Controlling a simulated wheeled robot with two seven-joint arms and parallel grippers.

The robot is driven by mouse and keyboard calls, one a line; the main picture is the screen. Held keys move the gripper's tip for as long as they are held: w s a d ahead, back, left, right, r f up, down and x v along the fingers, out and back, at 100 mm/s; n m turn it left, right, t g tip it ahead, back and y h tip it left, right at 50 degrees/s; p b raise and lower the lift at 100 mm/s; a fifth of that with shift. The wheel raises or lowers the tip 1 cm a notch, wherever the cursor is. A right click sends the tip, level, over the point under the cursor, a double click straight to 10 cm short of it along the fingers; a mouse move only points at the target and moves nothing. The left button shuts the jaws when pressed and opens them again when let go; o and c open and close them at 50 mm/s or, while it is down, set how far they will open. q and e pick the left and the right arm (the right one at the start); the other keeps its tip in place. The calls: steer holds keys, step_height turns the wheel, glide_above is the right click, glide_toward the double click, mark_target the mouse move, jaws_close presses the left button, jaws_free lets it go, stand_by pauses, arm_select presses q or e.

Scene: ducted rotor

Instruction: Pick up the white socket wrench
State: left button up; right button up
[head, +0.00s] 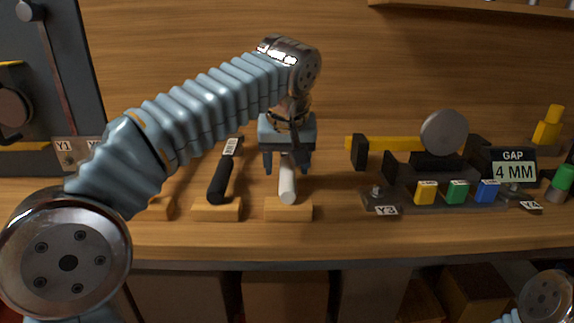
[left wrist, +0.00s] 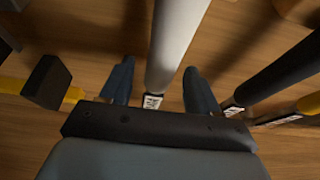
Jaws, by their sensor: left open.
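The white socket wrench (head: 288,186) lies on the bench with its handle end on a small wooden block (head: 289,211). My left gripper (head: 287,167) is above it, pointing down, and covers its far part. In the left wrist view the white handle (left wrist: 178,38) passes between the two open fingers of the left gripper (left wrist: 160,86), apart from both as far as I can see. A small label shows on the wrench near the palm. My right gripper is not in view.
A black-handled tool (head: 220,181) lies just left of the wrench on its own block (head: 217,211). To the right are a yellow bar (head: 395,143), a grey disc fixture (head: 444,133), coloured blocks (head: 456,192) and a "GAP 4 MM" sign (head: 513,167). The bench's front edge is clear.

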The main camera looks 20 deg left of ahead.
arm_select(q)
steer(key=shift+x, duration=0.9)
jaws_close()
steer(key=shift+r, duration=0.1)
